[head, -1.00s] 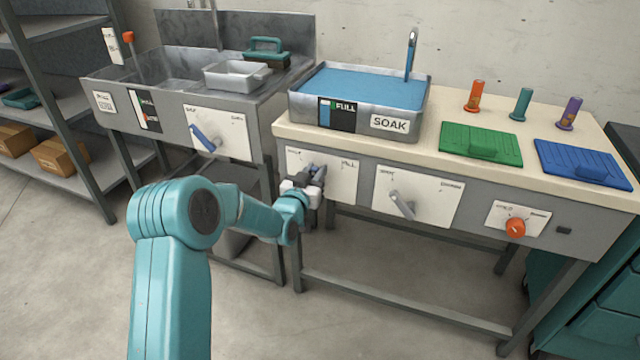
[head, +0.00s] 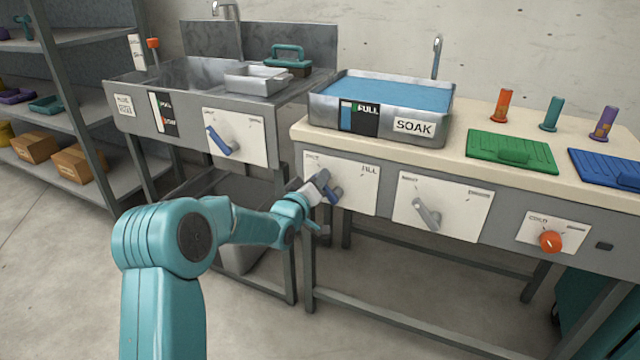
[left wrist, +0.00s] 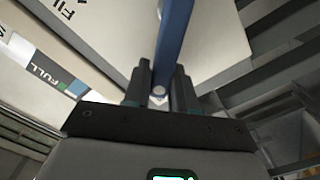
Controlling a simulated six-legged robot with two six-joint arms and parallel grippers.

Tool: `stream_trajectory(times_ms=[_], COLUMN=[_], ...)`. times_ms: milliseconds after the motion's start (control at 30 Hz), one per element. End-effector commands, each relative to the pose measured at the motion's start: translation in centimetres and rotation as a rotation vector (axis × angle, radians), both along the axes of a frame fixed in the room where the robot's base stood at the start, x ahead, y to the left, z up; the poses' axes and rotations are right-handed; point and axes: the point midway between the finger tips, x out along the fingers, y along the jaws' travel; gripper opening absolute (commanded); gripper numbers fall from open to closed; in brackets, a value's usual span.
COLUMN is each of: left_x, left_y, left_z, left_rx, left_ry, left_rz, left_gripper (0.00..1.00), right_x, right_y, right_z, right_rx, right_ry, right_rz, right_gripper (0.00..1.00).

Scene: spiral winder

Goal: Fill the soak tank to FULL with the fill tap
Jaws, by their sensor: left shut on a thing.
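The soak tank (head: 386,129) stands on the cream counter and holds blue water (head: 395,95) close to its rim. Its front gauge (head: 358,119) shows a blue column near the green FULL mark. The spout (head: 436,58) behind it shows no blue stream. My left gripper (head: 325,187) is shut on the blue fill tap lever (head: 334,194), on the white plate (head: 358,200) below the tank. In the left wrist view, the lever (left wrist: 174,38) runs up between the two fingers. The gripper partly hides the lever and plate lettering. My right gripper is out of view.
A grey lever (head: 427,214) and an orange knob (head: 551,242) sit to the right on the same front. Another blue lever (head: 218,140) is on the sink unit at left. Green (head: 485,146) and blue (head: 590,166) boards lie on the counter.

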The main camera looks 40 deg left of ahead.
Motion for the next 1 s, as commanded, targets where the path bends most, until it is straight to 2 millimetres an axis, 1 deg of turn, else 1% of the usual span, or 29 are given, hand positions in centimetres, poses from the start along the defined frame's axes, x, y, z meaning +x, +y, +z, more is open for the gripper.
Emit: stream_trajectory(times_ms=[567,600,633,900,1000], left_x=[-0.05,-0.06,-0.06,-0.08,-0.55], left_y=[0.20,0.21,0.21,0.14,0.05], left_z=[-0.13,-0.12,-0.12,-0.11,-0.09], left_rx=[-0.032,-0.032,-0.032,-0.028,-0.029], left_ry=[-0.007,-0.007,-0.007,-0.006,-0.005], left_rz=[0.002,0.002,0.002,0.001,0.001], left_gripper=[0.00,0.39,0.47,0.47,0.47], right_x=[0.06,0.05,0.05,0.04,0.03], right_y=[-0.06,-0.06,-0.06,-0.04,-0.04], right_z=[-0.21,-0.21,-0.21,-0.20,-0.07], right_rx=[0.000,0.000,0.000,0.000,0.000], right_ry=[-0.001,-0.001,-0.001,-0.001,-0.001], right_rz=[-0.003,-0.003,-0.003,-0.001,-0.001], right_gripper=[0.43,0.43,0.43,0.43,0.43])
